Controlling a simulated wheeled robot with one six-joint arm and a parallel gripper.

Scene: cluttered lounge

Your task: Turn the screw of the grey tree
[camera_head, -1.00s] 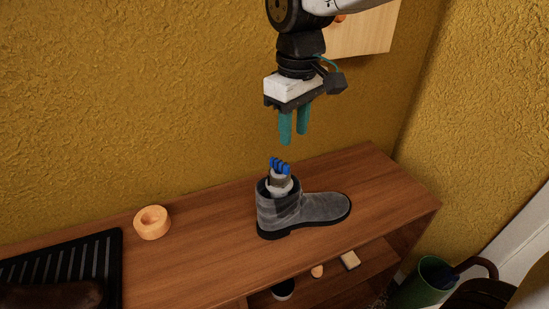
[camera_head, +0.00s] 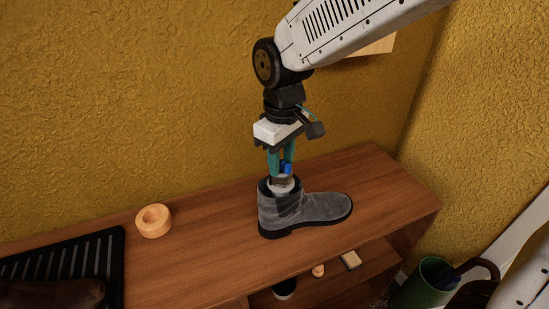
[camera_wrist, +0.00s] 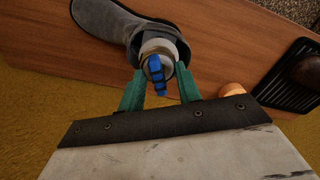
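The grey tree (camera_head: 281,187) stands in the shaft of a grey ankle boot (camera_head: 310,209), its pale top showing above the opening. It also shows in the wrist view (camera_wrist: 158,46). Its screw has a blue handle (camera_wrist: 156,72), a bar with several ridges. In the head view the blue handle (camera_head: 287,168) is partly hidden by my fingers. My gripper (camera_head: 281,171) points down over the boot. Its two teal fingers are apart, one on each side of the blue handle, with gaps visible in the wrist view. The tree's lower part is hidden inside the boot.
The boot stands on a brown wooden shelf unit (camera_head: 210,252) against a yellow wall. An orange ring (camera_head: 153,221) and a black ribbed tray (camera_head: 112,270) lie to the left. Small items sit on the lower shelf. A green bin (camera_head: 432,277) stands at the lower right.

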